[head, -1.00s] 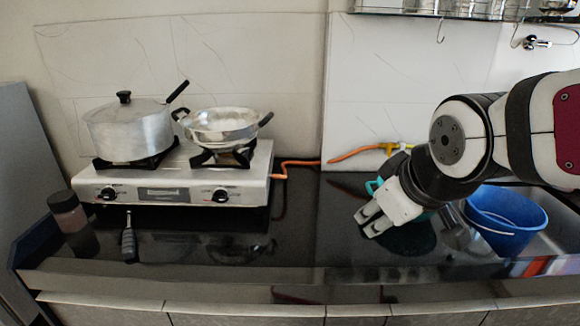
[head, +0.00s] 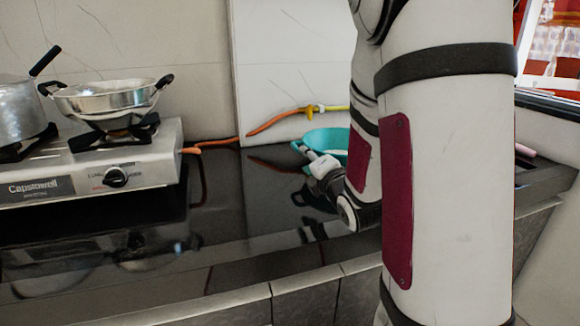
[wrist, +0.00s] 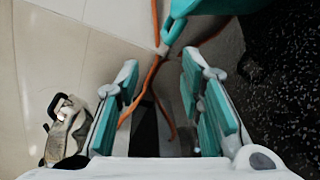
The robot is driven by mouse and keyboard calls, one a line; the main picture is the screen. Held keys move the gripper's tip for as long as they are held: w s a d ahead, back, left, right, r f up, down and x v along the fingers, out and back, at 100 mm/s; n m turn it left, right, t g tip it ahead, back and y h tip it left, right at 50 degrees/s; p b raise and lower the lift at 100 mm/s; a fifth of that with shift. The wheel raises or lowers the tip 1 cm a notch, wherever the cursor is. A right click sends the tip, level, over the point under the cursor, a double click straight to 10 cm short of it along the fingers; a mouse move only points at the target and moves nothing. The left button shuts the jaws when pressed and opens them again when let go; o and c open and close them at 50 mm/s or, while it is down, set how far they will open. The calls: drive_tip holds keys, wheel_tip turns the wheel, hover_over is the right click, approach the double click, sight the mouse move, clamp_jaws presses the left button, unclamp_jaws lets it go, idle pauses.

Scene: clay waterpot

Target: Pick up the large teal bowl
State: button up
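The large teal bowl (head: 325,138) sits on the dark counter near the back wall, partly hidden behind my gripper and arm in the head view. In the wrist view the bowl (wrist: 205,8) shows at the top edge, with a handle-like part reaching down. My gripper (head: 308,154) is at the bowl's near left side in the head view. In the wrist view my gripper (wrist: 160,70) has its two fingers apart, with an empty gap between them. The bowl's part lies just beyond the fingertips; I cannot tell whether they touch.
A gas stove (head: 90,170) stands to the left with a metal wok (head: 108,98) and a pot (head: 18,112) on it. An orange hose (head: 270,123) runs along the wall behind the bowl. My arm blocks the right side.

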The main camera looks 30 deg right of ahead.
sight(294, 145)
drive_tip(key=shift+d+f+n+t+b, duration=0.25)
drive_tip(key=shift+f+n, duration=0.15)
drive_tip(key=shift+f, duration=0.1)
drive_tip(key=shift+d+f+n+t+b, duration=0.15)
drive_tip(key=shift+f+n+b, duration=0.05)
drive_tip(key=shift+f+n, duration=0.25)
drive_tip(key=shift+w+d, duration=0.1)
drive_tip(key=shift+w, duration=0.15)
drive_tip(key=b+x, duration=0.1)
drive_tip(key=x, duration=1.2)
drive_tip(key=shift+w+d+r, duration=0.1)
drive_tip(key=shift+w+d, duration=0.05)
drive_tip(key=shift+c, duration=0.6)
clamp_jaws()
